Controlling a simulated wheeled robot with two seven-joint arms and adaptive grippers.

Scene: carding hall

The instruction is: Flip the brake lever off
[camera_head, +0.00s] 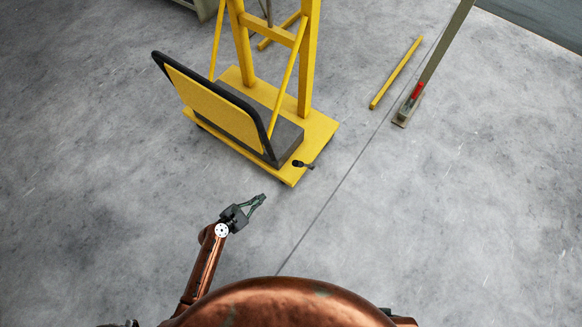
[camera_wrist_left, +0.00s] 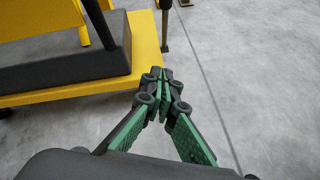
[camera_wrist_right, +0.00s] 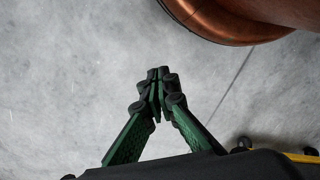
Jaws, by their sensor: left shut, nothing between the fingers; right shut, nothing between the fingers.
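A short black lever with a rounded end (camera_head: 302,164) sits at the near right corner of the yellow cart base (camera_head: 318,132); I take it as the brake lever. My left gripper (camera_head: 264,198) is shut and empty, below and left of the lever, with a clear gap between them. In the left wrist view its fingertips (camera_wrist_left: 163,80) meet in front of the cart base's corner (camera_wrist_left: 145,62). A dark upright bar (camera_wrist_left: 165,25) stands behind; I cannot tell if it is the lever. My right gripper (camera_wrist_right: 155,80) is shut and empty over bare floor.
The cart carries a yellow panel with black edging (camera_head: 215,108) and a yellow frame (camera_head: 307,60). To the right are a yellow bar (camera_head: 397,72) and a grey-green post (camera_head: 440,50) with a red handle (camera_head: 417,92). The grey floor between my body and the cart is clear.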

